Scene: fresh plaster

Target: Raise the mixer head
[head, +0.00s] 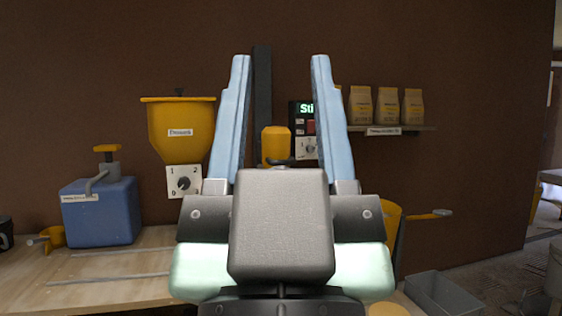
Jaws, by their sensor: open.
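A mixer stands behind my gripper (281,60) in the head view. Its dark upright column (262,90) rises against the brown wall, and a yellow rounded part (276,144), seemingly the mixer head, shows between my fingers. A control box (299,125) beside it has a green-lit display reading "Sti", a red part and a dial, and is partly covered by my right finger. My gripper is open and empty, its two light blue fingers pointing up and apart. It hides the mixer's lower part. I cannot tell whether the head is up or down, or how far away it is.
Left stand a yellow hopper (182,127) with a numbered dial (184,182) and a blue tank (101,212) with a yellow-topped pump. Several paper bags (386,107) sit on a wall shelf (408,128). A grey bin (441,296) is lower right. The wooden bench (110,275) has clear room front left.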

